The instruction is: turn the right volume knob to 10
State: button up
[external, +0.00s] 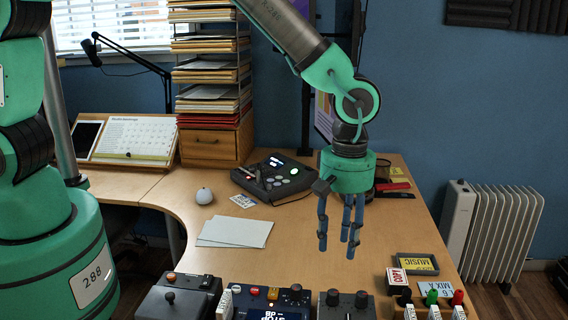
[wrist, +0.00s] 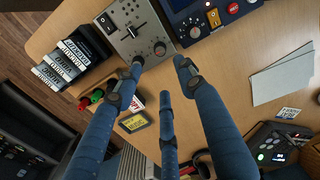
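A grey control box (external: 347,313) stands at the front of the desk. Two dark knobs are on its top, a left one (external: 333,297) and a right one (external: 361,299). The wrist view shows the box's silver panel (wrist: 122,42) with a slider and a round knob (wrist: 160,48). A finger of mine lies across the panel's lower edge there, so I cannot tell the right knob apart. My gripper (external: 338,248) hangs above the desk, behind the box and clear of it. Its three blue fingers (wrist: 160,75) point down, spread open and empty.
A blue box (external: 270,308) with a screen and several knobs stands left of the grey box. White paper sheets (external: 236,232) lie behind; the desk middle is clear.

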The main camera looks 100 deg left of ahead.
aim_at(334, 292)
notch_tip(334, 292, down, 14)
jog(key=shift+s+r+b, duration=0.15)
jog(key=shift+r+b, duration=0.1)
jog(key=shift+b, duration=0.95)
grip_shut()
